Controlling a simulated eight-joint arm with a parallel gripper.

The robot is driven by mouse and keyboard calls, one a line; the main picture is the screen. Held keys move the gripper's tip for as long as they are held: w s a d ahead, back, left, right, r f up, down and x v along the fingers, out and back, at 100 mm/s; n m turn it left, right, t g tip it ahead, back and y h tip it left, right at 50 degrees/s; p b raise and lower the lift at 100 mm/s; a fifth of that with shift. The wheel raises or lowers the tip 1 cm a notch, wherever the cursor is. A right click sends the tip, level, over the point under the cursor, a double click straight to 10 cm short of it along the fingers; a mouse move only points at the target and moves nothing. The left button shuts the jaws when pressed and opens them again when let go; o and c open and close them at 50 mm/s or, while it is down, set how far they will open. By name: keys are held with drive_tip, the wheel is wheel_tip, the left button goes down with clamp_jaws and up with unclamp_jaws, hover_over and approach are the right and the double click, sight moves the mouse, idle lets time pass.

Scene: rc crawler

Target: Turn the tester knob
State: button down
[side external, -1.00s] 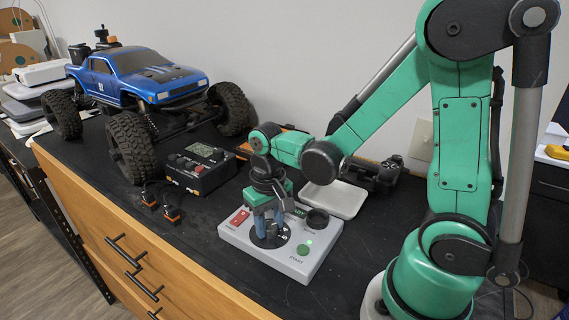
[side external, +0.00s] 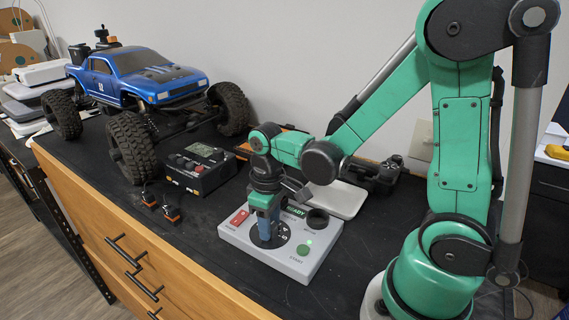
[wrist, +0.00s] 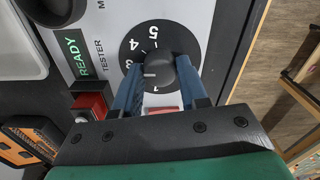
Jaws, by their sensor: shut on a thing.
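The grey tester box (side external: 240,238) lies on the dark bench top. Its black tester knob (wrist: 161,70) sits on a round black dial (wrist: 136,52) with white numbers; 1, 4 and 5 are readable and others are hidden or unclear. A white mark on the knob points left in the wrist view. My gripper (wrist: 160,72) is shut on the knob, one blue finger on each side. In the side view, my gripper (side external: 266,222) points straight down over the dial and hides most of the knob.
The box also carries a red switch (side external: 239,218), a lit READY display (wrist: 72,55), a black round part (side external: 317,218) and a green START button (side external: 304,248). A control unit (side external: 197,168) and blue crawler (side external: 140,78) stand behind left. A white tray (side external: 342,198) lies behind right.

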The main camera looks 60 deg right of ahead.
drive_tip(key=shift+c, duration=2.3)
unclamp_jaws()
drive_tip(key=shift+r, duration=2.8)
drive_tip(key=r+t, duration=0.2)
drive_tip(key=a+m+t, duration=0.1)
drive_tip(key=t, duration=0.1)
drive_tip(key=shift+s+r, duration=0.25)
drive_tip(key=shift+r, duration=0.15)
drive_tip(key=shift+s+a+r+m+t, duration=0.1)
drive_tip(key=shift+a+r+m+t, duration=0.15)
drive_tip(key=shift+r+t, duration=0.4)
drive_tip(key=shift+a+r+m+t, duration=0.15)
drive_tip(key=shift+r+m+t, duration=0.1)
drive_tip(key=shift+t, duration=0.7)
drive_tip(key=shift+f, duration=0.1)
